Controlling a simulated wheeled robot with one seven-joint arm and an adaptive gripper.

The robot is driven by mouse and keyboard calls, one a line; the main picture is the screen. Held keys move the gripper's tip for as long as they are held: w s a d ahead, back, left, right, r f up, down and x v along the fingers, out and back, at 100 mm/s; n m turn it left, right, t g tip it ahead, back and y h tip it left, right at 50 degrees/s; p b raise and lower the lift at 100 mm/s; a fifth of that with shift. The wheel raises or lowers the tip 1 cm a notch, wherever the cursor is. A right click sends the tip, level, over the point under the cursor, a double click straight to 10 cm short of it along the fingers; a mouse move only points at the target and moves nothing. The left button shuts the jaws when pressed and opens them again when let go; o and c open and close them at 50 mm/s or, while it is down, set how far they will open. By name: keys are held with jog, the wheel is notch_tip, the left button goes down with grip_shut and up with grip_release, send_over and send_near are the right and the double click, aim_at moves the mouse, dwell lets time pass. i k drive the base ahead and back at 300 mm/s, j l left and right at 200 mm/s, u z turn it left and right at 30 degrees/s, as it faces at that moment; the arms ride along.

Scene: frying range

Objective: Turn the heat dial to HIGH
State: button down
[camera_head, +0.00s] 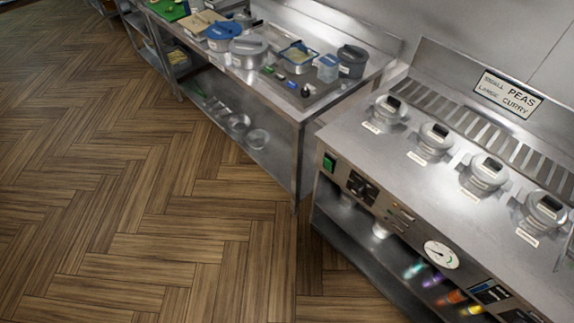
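The frying range's steel front panel stands at the right of the head view. A round white dial face (441,254) with dark marks and a green patch sits on it. To its left is a black square control (361,187) that looks like a knob on a plate, and a green switch (329,161) is at the panel's left end. The labels are too small to read, so I cannot tell which control is the heat dial or where it is set. My gripper is not in view.
Several lidded pots (436,136) sit on the range top beneath a sign (508,92) reading peas and curry. Small coloured items (432,280) are on the shelf below. A steel table (300,108) with containers stands to the left. The wooden floor (150,200) in front is clear.

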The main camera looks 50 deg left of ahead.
aim_at(359, 190)
jog(key=j+u, duration=0.2)
jog(key=u, duration=1.35)
